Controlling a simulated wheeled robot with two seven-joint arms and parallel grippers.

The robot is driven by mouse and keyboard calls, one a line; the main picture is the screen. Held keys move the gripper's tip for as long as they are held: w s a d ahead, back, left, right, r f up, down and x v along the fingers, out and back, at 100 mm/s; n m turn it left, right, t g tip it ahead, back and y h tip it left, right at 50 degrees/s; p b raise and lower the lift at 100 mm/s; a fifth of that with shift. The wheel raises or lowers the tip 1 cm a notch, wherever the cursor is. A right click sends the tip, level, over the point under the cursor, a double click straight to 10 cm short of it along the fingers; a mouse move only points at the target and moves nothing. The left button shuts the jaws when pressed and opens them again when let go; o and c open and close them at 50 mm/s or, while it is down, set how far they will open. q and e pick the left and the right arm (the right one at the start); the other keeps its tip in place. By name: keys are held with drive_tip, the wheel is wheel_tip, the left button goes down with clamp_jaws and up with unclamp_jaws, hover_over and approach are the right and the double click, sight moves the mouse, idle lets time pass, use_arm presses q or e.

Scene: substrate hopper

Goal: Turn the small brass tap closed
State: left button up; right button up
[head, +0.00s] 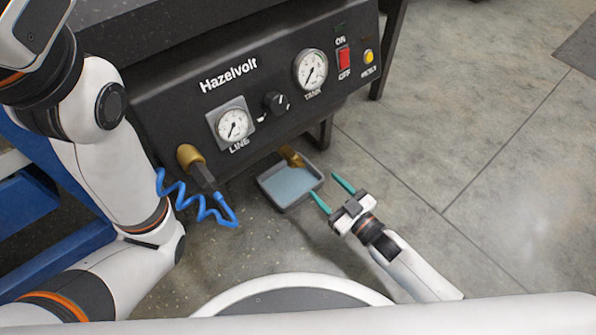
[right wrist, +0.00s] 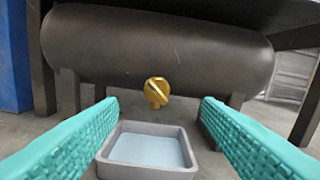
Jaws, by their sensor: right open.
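The small brass tap (right wrist: 157,92) sticks out low on the front of a dark cylindrical tank (right wrist: 150,50), centred in the right wrist view. In the head view the tap (head: 291,156) shows just under the black panel, above the back edge of a grey tray (head: 314,186). My right gripper (head: 331,187) is open and empty, its teal fingers at the tray's right side, apart from the tap. In the right wrist view its fingers (right wrist: 160,125) stand wide on both sides, with the tap ahead between them. My left gripper is out of view; only its arm shows.
The tray (right wrist: 190,165) holds pale blue liquid and sits on the floor below the tap. The black Hazelvolt panel (head: 180,115) overhangs above. A blue coiled hose (head: 205,208) hangs from a brass fitting (head: 188,156) at left. The floor at right is clear.

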sight(301, 167)
drive_tip(key=b+x, duration=0.2)
drive_tip(key=x, duration=0.1)
drive_tip(key=f+b+x, duration=0.1)
drive_tip(key=b+x, duration=0.1)
drive_tip(key=x, duration=0.2)
drive_tip(key=b+x, duration=0.2)
drive_tip(key=x, duration=0.1)
drive_tip(key=shift+w+a+f, duration=0.15)
drive_tip(key=shift+a, duration=0.25)
drive_tip(key=shift+w+a+r+b, duration=0.2)
drive_tip(key=shift+w+a+b, duration=0.15)
drive_tip(key=shift+w, duration=0.2)
drive_tip(key=shift+c, duration=0.6)
